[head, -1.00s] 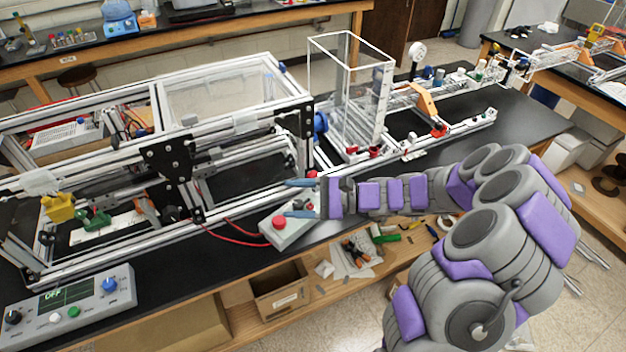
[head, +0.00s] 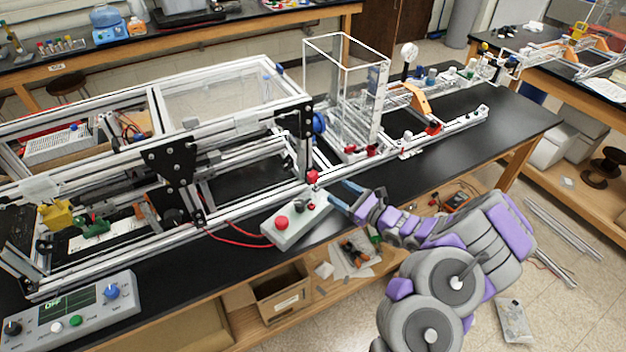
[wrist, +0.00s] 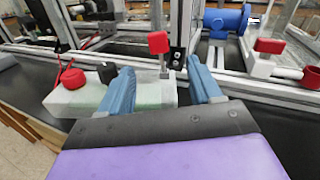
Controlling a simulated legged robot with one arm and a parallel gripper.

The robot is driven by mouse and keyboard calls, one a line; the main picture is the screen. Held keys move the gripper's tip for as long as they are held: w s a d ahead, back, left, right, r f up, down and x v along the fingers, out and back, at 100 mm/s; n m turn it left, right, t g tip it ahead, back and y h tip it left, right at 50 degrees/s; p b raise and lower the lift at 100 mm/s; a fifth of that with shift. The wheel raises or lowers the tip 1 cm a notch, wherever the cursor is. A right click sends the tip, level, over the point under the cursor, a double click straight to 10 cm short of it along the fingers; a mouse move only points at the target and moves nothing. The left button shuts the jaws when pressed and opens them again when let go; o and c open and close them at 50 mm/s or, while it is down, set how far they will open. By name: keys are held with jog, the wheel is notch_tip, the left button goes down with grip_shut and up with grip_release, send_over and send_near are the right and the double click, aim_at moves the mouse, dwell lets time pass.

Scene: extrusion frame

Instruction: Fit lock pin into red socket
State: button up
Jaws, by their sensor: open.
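A red-headed pin (wrist: 159,43), which looks like the lock pin, stands upright with a thin grey shaft. It also shows in the head view (head: 312,176), by the right end of the white control box. My gripper (wrist: 160,68) is open and empty, its two blue fingers pointing toward the pin. In the wrist view the pin lies between the fingertips, apart from both. In the head view my gripper (head: 344,193) is to the pin's right. A red ring-like part (wrist: 312,77), possibly the red socket, is at the wrist view's right edge; its opening is unclear.
The white control box (head: 290,226) with a red button is close to my gripper. A red block (wrist: 270,46) on a white base stands on the rail at right. The aluminium extrusion frame (head: 232,188) fills the left. Black bench top (head: 425,170) is clear at right.

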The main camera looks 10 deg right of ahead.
aim_at(316, 180)
jog(key=x, duration=0.5)
jog(key=shift+w+a+b, duration=0.1)
jog(key=shift+w+b, duration=0.15)
jog(key=shift+b, duration=0.1)
jog(key=x, duration=0.2)
jog(key=b+x, duration=0.1)
jog(key=x, duration=0.2)
jog(key=shift+a+f, duration=0.25)
jog(key=shift+a, duration=0.05)
jog(key=shift+w+a, duration=0.2)
jog(key=shift+w, duration=0.05)
jog(key=shift+r, duration=0.1)
jog(key=c, duration=1)
